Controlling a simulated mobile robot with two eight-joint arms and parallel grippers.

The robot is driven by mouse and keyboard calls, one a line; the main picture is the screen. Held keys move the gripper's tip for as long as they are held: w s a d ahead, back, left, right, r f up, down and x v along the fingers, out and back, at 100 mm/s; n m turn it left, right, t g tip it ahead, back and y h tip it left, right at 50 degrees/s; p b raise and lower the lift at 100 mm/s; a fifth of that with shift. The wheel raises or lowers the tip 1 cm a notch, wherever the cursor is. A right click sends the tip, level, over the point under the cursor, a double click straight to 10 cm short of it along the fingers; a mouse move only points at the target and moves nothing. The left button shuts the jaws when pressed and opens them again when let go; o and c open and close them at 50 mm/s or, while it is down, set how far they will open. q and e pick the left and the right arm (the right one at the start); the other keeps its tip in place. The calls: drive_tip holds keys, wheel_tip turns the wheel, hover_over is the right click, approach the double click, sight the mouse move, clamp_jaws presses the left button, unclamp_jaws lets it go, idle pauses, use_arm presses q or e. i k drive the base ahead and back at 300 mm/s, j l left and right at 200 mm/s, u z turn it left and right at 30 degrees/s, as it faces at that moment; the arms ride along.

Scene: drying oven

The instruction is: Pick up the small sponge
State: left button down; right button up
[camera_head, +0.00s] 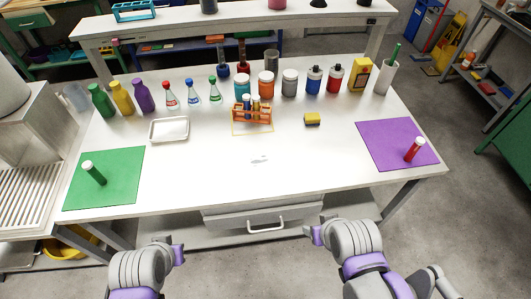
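The small sponge (312,119) is yellow with a dark side and lies on the white table (320,165), right of the orange test tube rack (251,114). Nothing touches it. My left gripper (178,254) is at the bottom left, in front of the table's near edge and far from the sponge. My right gripper (313,235) is also in front of the near edge, below the sponge in the picture. Both are small and seen from above, so their fingers cannot be made out. I see nothing held in either.
A green mat (120,165) with a green tube lies left; a purple mat (385,145) with a red tube (414,150) lies right. A white tray (169,137) is left of the rack. Several bottles and jars line the back. The table in front of the sponge is clear.

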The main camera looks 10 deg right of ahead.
sight(310, 118)
drive_tip(key=i+l+u, duration=0.6)
drive_tip(key=i+l, duration=0.2)
